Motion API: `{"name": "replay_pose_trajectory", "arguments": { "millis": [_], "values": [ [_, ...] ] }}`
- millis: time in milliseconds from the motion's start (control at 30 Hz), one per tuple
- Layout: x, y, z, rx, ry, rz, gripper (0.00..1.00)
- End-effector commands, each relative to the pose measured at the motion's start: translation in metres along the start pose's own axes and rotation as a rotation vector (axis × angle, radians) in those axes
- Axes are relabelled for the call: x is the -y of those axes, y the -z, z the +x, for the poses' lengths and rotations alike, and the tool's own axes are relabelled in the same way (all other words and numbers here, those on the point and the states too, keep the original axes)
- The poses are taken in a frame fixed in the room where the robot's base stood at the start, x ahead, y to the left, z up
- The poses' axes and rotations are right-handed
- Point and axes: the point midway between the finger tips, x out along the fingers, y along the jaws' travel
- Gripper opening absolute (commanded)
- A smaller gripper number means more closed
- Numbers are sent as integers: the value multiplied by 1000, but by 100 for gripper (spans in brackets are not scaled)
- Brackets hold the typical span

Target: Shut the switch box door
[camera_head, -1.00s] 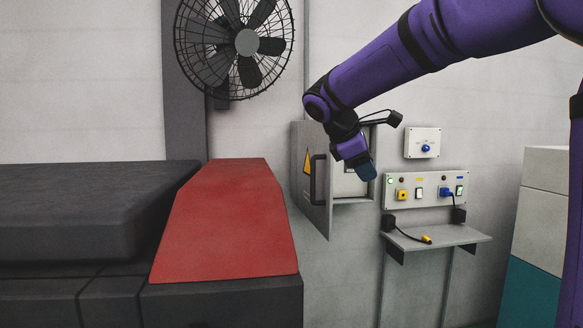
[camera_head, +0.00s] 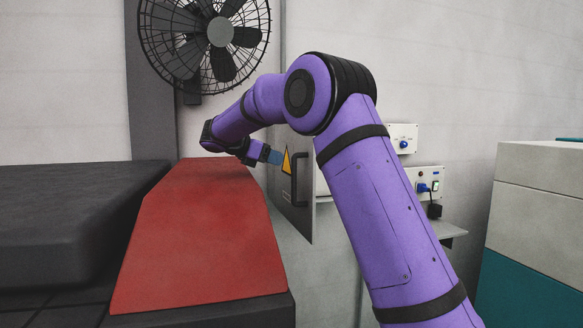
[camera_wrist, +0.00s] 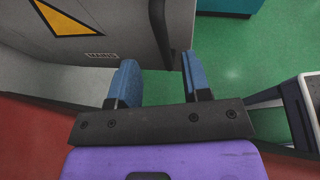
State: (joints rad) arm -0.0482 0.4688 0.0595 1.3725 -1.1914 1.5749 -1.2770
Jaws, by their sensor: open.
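The switch box door (camera_head: 304,196) is a grey panel with a yellow warning triangle and a dark bar handle (camera_head: 298,178). It stands swung open, out from the wall. My arm hides most of the box behind it. My gripper (camera_head: 272,157) is to the left of the door, near the triangle, with its blue fingertips towards the panel. In the wrist view, the blue fingers (camera_wrist: 158,82) are apart with nothing between them. The door (camera_wrist: 100,30) fills the upper left there, with the handle (camera_wrist: 160,30) just beyond the fingers. I cannot tell whether they touch.
A red sloped block (camera_head: 200,235) lies below my gripper, beside a dark bench (camera_head: 60,220). A caged fan (camera_head: 220,32) hangs above. Socket panels (camera_head: 425,183) and a small shelf (camera_head: 450,230) are right of my arm. A white and teal cabinet (camera_head: 530,230) stands far right.

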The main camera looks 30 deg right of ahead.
Motion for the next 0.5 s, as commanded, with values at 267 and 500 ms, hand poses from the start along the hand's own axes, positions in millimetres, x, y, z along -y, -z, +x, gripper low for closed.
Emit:
{"name": "replay_pose_trajectory", "arguments": {
  "millis": [267,500],
  "values": [
    [0,0,51,-2,2,1,44],
    [0,0,79,-2,1,1,44]
  ]
}}
